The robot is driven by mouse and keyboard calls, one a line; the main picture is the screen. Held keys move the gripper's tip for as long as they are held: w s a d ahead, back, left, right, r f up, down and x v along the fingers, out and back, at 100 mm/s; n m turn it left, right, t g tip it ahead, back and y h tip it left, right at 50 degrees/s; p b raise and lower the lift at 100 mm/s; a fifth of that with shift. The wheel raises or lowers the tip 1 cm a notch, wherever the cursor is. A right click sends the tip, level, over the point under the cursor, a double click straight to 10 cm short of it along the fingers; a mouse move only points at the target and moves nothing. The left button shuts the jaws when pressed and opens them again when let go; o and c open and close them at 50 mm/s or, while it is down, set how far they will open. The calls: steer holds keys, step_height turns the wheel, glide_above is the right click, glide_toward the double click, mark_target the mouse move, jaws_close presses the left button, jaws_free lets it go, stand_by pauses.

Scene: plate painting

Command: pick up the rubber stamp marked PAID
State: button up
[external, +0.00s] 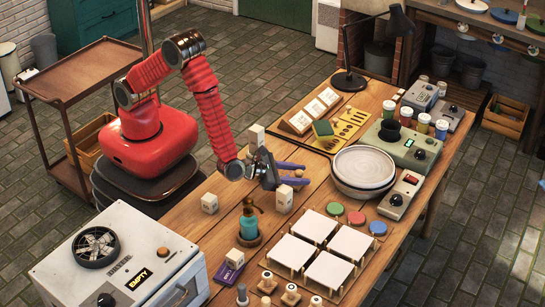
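My gripper (304,174) is over the wooden table, its two purple-blue fingers spread apart and pointing right. A small tan rounded thing (298,173) shows between or behind the fingers; I cannot tell whether they touch it. I cannot read PAID anywhere. Pale blocks with small dark marks stand near the gripper: one behind it (257,135), one to its left (209,203) and one just below it (284,198). Several small knob-topped pieces (291,295) stand at the table's near edge. Which piece is the PAID stamp cannot be told.
A teal bottle (249,224) stands below the gripper. White square tiles on stands (317,226) and stacked plates (364,167) are to the right. A grey oven-like box marked EMPTY (120,255) is at lower left. A black lamp (348,82) stands behind.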

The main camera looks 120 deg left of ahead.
steer(key=c, duration=0.9)
steer(key=shift+r, duration=0.15)
step_height(320, 180, up, 10)
steer(key=shift+f, duration=0.1)
stand_by(0.6)
